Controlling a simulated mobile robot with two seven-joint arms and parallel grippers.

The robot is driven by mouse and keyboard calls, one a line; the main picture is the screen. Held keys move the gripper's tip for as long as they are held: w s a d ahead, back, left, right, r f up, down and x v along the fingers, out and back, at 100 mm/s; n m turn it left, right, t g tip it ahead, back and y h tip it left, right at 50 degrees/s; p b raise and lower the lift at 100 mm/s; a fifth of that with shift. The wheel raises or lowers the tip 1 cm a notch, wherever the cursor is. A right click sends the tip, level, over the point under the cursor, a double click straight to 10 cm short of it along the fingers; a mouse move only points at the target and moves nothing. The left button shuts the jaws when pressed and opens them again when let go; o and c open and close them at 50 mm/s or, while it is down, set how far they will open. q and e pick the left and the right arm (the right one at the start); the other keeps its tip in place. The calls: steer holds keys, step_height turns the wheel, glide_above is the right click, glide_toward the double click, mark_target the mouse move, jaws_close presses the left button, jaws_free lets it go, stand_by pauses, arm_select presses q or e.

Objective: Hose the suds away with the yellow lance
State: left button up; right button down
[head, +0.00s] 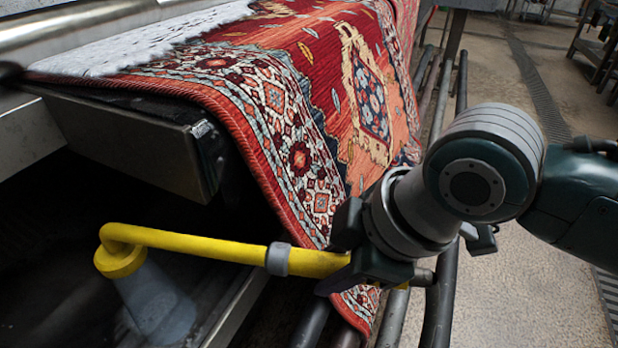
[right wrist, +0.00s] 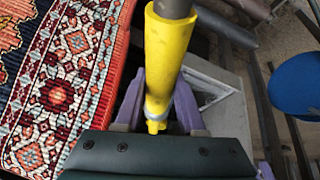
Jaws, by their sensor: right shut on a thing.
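A red patterned rug (head: 300,75) drapes over the edge of a metal machine, and its border fills the left of the right wrist view (right wrist: 60,90). White suds (head: 150,42) lie along the rug's upper left part. My right gripper (head: 345,262) is shut on the yellow lance (head: 200,245), which also shows between the fingers in the right wrist view (right wrist: 165,60). The lance points left, below the rug's edge, with its bent end turned down. A grey-blue cone (head: 158,305) hangs below that end; I cannot tell whether it is spray or a nozzle. My left gripper is out of view.
The machine's metal edge (head: 130,140) sits just above the lance. Dark pipes or rails (head: 444,270) run beside the hanging rug, under my right wrist. Open concrete floor (head: 500,75) with a drain grate (head: 535,90) lies to the right. A rack stands at the far right.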

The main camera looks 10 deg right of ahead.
mark_target(314, 252)
steer(key=shift+w+a+r+b, duration=0.1)
steer(key=shift+w+a+b, duration=0.05)
steer(key=shift+w+a, duration=0.4)
steer(key=shift+w+a+b, duration=0.15)
steer(key=shift+w+a, duration=0.2)
steer(key=shift+a, duration=0.3)
steer(key=w+a+b, duration=0.1)
steer(key=a, duration=0.1)
steer(key=w+a+b, duration=0.1)
steer(key=shift+w+a, duration=0.35)
steer(key=shift+a, duration=0.05)
stand_by(0.5)
stand_by(1.0)
